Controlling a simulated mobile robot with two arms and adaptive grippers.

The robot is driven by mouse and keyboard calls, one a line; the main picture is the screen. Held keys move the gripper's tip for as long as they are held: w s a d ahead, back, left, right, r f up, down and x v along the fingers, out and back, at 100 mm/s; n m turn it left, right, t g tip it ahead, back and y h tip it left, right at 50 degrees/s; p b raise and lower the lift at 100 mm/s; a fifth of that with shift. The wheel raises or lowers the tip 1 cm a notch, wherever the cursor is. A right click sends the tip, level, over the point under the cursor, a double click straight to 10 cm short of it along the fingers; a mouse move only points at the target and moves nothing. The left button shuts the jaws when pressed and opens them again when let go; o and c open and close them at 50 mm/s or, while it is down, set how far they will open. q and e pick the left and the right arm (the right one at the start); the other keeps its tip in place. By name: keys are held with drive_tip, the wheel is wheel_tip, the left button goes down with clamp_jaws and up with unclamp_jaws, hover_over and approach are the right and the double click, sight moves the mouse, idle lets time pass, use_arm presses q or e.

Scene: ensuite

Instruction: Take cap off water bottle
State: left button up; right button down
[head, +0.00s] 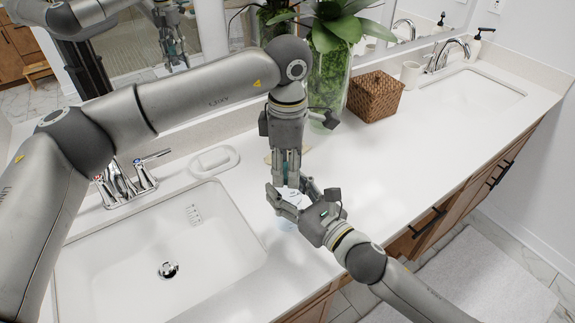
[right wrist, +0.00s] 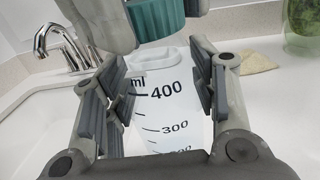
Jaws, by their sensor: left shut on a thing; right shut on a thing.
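The water bottle (right wrist: 165,100) is pale and translucent with dark volume marks. It stands upright on the counter between the fingers of my right gripper (right wrist: 158,92), which is shut on it. Only a small part of the bottle (head: 286,224) shows in the head view, below the grippers. The teal cap (right wrist: 155,18) is at the top of the right wrist view, above the bottle. My left gripper (head: 287,178) points down from above and is shut on the cap. My right gripper (head: 291,200) comes in from the lower right.
A sink (head: 150,250) with a faucet (head: 123,183) lies left of the bottle. A white dish (head: 213,161) is behind it. A tall green vase (head: 328,85), a wicker basket (head: 375,96) and a second sink (head: 472,88) are farther back. The counter right of the bottle is clear.

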use_arm(q)
drive_tip(key=n, duration=0.3)
drive_tip(key=shift+n, duration=0.3)
drive_tip(key=n, duration=1.9)
drive_tip(key=shift+r, duration=0.1)
drive_tip(key=n, duration=0.3)
drive_tip(key=shift+n, duration=0.3)
drive_tip(key=n, duration=0.4)
drive_tip(key=shift+w, duration=0.1)
drive_tip(key=shift+r, duration=0.2)
drive_tip(key=shift+r, duration=0.9)
